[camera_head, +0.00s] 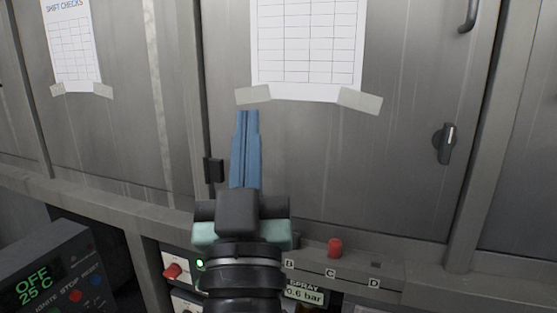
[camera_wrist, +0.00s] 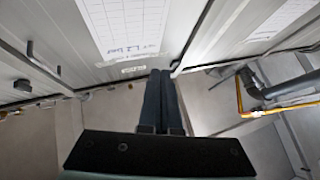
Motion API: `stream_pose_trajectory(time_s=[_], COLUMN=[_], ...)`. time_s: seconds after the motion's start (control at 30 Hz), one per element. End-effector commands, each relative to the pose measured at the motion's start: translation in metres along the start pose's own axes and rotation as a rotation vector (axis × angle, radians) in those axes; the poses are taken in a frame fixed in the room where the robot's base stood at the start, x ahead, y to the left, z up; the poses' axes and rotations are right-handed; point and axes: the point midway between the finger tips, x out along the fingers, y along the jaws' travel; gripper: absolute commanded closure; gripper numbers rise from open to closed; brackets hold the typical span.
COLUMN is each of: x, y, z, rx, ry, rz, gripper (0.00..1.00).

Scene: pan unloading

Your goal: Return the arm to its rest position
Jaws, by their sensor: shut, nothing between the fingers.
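My gripper (camera_head: 247,113) has long blue fingers, pressed together with nothing between them. In the head view it points up and away in front of a metal cabinet door. In the wrist view the gripper (camera_wrist: 161,73) shows dark fingers side by side, pointing toward the cabinet wall. Whether the fingertips touch the door cannot be told. My wrist hides part of the control panel below.
Metal cabinet doors (camera_head: 405,60) with a taped sheet (camera_head: 306,45) stand ahead. A display box (camera_head: 45,275) is lower left. A yellow pipe (camera_wrist: 240,98) shows in the wrist view.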

Motion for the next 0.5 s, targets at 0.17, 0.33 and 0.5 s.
stream_pose_trajectory(time_s=[0.17,0.33,0.5], x=[0.009,0.018,0.047], y=[0.035,0.046,0.049], z=[-0.120,-0.191,-0.226], rx=[0.043,0.062,0.062], ry=[0.107,0.144,0.143], rz=[0.035,0.034,0.034], gripper=[1.00,1.00,1.00])
